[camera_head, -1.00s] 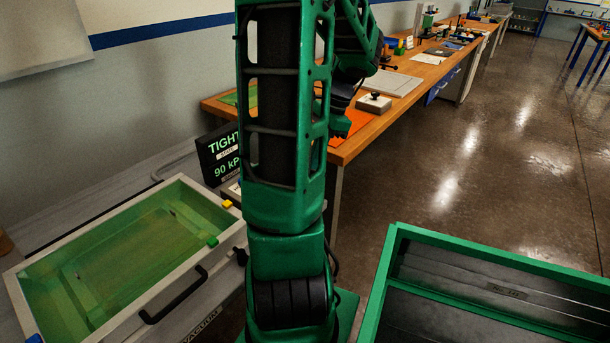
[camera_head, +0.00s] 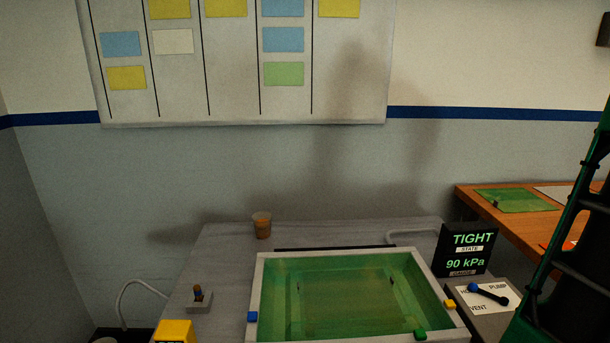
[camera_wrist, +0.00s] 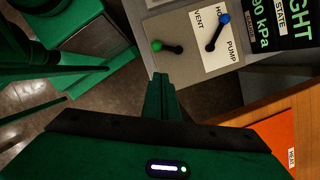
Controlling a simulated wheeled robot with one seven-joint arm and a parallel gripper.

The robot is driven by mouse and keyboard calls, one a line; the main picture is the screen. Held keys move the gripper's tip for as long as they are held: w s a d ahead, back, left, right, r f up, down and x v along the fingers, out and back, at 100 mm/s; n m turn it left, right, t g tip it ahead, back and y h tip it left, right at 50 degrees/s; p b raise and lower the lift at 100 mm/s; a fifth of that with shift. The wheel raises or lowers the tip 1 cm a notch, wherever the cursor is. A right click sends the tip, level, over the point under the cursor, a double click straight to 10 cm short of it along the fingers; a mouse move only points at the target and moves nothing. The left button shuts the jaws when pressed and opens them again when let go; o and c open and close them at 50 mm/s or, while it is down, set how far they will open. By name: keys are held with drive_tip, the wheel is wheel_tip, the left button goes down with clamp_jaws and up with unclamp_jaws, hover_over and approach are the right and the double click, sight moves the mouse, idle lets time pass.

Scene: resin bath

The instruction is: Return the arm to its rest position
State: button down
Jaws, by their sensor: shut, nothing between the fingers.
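My gripper (camera_wrist: 160,85) shows in the wrist view with its green fingers together and nothing between them. It is over or near the valve panel (camera_wrist: 185,62), apart from its levers as far as I can tell. A green arm link of mine fills the right edge of the head view; the gripper itself is outside that view. The resin bath (camera_head: 256,300), a pale-rimmed tank with a green inside, stands at the bottom middle of the head view.
The panel's blue lever (camera_head: 488,293) lies beside a display (camera_head: 467,250) reading TIGHT and 90 kPa. A green-knobbed lever (camera_wrist: 168,47) shows in the wrist view. A cup (camera_head: 262,226) stands behind the bath. A wooden bench (camera_head: 490,222) is at right, with an orange mat (camera_wrist: 275,135).

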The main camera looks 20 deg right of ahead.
drive_tip(key=w+a+r+n, duration=0.2)
drive_tip(key=w+a+n, duration=0.4)
drive_tip(key=a, duration=0.2)
drive_tip(key=a+n+g+h, duration=0.2)
drive_tip(key=a+n, duration=1.1)
drive_tip(key=a, duration=0.4)
drive_tip(key=shift+s+a+f, duration=0.2)
drive_tip(key=shift+s+f, duration=0.05)
drive_tip(key=shift+s, duration=0.15)
drive_tip(key=c, duration=1.8)
unclamp_jaws()
drive_tip(key=shift+s+a+n, duration=0.2)
drive_tip(key=shift+s+n, duration=0.05)
drive_tip(key=shift+n, duration=0.15)
drive_tip(key=shift+c, duration=0.2)
drive_tip(key=shift+g, duration=0.3)
